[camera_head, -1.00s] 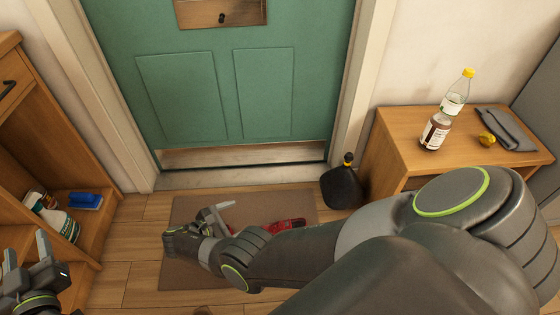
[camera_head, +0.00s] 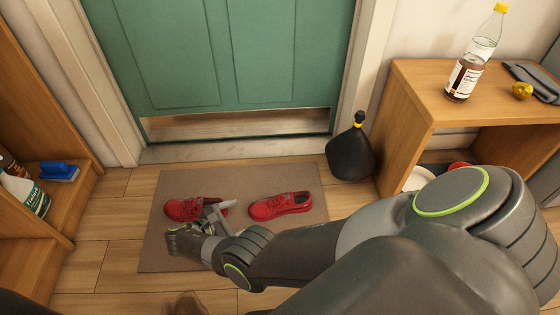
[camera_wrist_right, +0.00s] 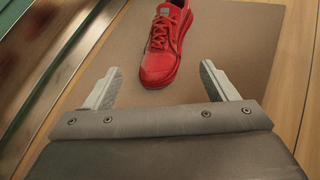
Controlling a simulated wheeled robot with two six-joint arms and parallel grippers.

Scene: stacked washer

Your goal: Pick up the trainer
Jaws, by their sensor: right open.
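Two red trainers lie on the brown doormat (camera_head: 165,255) in front of the green door. The left trainer (camera_head: 183,208) is partly covered by my right gripper in the head view. The right trainer (camera_head: 281,206) lies fully in sight. My right gripper (camera_head: 222,211) is low over the mat, between the two. In the right wrist view its fingers (camera_wrist_right: 170,90) are spread and empty. One red trainer (camera_wrist_right: 163,45) lies just beyond them, toe towards the gripper; it appears to be the right one. My left gripper is not in view.
A black bag-like object (camera_head: 350,155) stands by the door frame. A wooden bench (camera_head: 425,100) at right holds a bottle (camera_head: 465,77), a yellow item (camera_head: 521,91) and a grey cloth. A shelf (camera_head: 30,235) at left holds a bottle and a blue brush.

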